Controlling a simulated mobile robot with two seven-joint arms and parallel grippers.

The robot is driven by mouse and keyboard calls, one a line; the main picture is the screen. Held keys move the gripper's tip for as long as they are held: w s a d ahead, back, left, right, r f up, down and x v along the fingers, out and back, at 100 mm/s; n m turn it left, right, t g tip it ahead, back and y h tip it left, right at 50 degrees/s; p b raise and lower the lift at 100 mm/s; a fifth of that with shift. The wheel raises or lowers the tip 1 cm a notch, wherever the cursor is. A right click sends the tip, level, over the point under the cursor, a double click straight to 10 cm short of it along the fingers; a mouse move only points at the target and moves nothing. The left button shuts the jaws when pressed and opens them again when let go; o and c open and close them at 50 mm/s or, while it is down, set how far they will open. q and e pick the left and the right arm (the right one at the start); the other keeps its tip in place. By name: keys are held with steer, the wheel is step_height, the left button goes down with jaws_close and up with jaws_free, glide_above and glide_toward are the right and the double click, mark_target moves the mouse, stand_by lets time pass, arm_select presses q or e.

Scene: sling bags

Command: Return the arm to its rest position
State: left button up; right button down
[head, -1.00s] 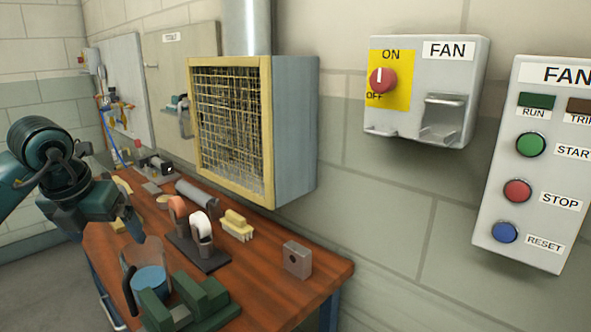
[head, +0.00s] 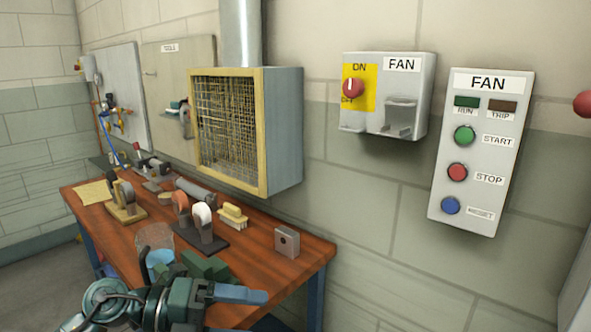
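My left arm crosses the bottom left of the head view, low in front of the wooden bench (head: 130,265). My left gripper (head: 255,296) points right, with bluish fingers seen side-on. I see no object in it, and the gap between its fingers cannot be made out. My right arm and gripper are not in view.
On the bench are a clear container with blue contents (head: 160,258), tape rolls on a dark stand (head: 214,242), a yellow brush (head: 233,216) and a grey block (head: 287,242). A mesh-fronted fan box (head: 285,130), switch box (head: 420,92) and button panel (head: 480,205) hang on the wall.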

arm_select(q)
steer(key=s+a+f+n+t+y, duration=0.2)
steer(key=s+f+n+t+y, duration=0.1)
steer(key=f+n, duration=0.5)
steer(key=s+a+f+n+t+y+p, duration=0.1)
steer(key=s+f+n+y, duration=0.4)
steer(key=n, duration=1)
steer(key=s+a+f+n+t+y+p, duration=0.1)
steer(key=s+a+f+n+t+y, duration=0.2)
steer(key=f+n, duration=0.8)
steer(key=shift+s+f+t+y, duration=0.6)
steer(key=shift+s+t, duration=0.5)
steer(key=shift+s, duration=0.15)
